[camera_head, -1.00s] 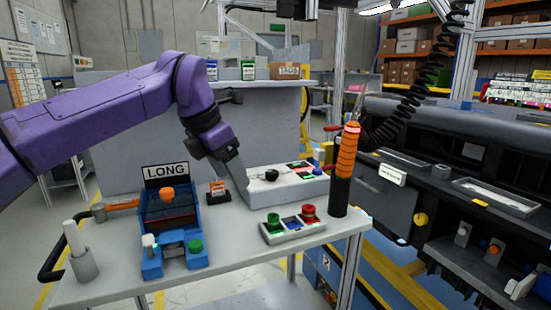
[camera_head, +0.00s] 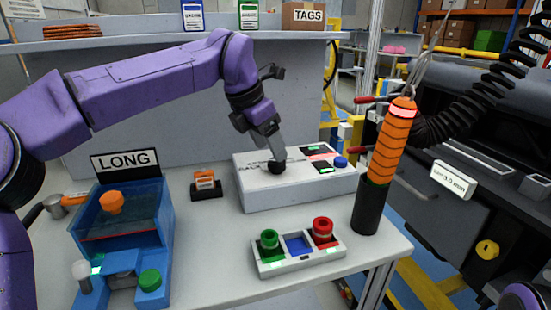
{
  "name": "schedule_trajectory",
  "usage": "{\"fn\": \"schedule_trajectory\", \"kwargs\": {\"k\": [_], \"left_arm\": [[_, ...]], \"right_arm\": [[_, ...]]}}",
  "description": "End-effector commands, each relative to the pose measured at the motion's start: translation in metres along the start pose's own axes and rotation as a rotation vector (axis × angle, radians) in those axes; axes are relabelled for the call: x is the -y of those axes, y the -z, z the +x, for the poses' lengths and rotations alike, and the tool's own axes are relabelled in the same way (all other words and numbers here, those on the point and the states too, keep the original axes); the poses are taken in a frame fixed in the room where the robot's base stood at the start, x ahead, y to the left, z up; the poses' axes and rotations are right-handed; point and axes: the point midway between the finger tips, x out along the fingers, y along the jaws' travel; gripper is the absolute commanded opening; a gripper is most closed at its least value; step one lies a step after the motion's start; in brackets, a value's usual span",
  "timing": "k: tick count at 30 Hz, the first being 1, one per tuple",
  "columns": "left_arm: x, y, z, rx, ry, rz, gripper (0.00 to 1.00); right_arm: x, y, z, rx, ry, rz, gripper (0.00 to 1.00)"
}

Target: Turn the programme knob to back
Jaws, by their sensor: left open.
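The programme knob appears to be the round black knob (camera_head: 277,167) on the top of a white box (camera_head: 257,200) at the back of the table. My left gripper (camera_head: 274,153) reaches down from my purple arm to this knob, with its fingertips right at the knob's top. It is open. The fingers partly cover the knob, and I cannot tell whether they touch it. The knob's pointer and the printed marks beside it are too small to read. My right gripper is out of view.
A control box (camera_head: 296,266) with green and red buttons stands in front. A blue fixture (camera_head: 162,220) with a LONG sign is at the left. An orange-handled driver (camera_head: 390,145) stands in a black holder right of the white box. A small orange-labelled block (camera_head: 206,184) sits left of it.

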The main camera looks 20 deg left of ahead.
Motion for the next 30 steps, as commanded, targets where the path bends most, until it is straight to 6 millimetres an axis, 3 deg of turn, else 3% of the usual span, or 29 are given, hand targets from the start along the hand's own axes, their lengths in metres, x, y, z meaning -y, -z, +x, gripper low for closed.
{"fn": "schedule_trajectory", "kwargs": {"k": [1,6,16,21,25,30], "left_arm": [[0.000,0.001,0.014,-0.003,0.001,0.000,0.67],[0.001,0.000,0.036,-0.001,0.001,0.000,0.67],[0.001,-0.001,0.042,0.000,0.002,0.001,0.67],[0.001,-0.001,0.042,0.000,0.001,0.001,0.13],[0.001,-0.002,0.040,0.000,0.003,0.004,0.13],[0.000,-0.003,0.037,-0.001,0.022,0.047,0.13]], "right_arm": [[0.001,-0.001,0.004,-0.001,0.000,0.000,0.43],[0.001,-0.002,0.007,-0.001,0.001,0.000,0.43],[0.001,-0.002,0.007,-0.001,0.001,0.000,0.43],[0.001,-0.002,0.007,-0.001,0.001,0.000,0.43],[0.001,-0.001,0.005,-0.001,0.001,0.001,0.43],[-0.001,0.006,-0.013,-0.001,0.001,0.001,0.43]]}}
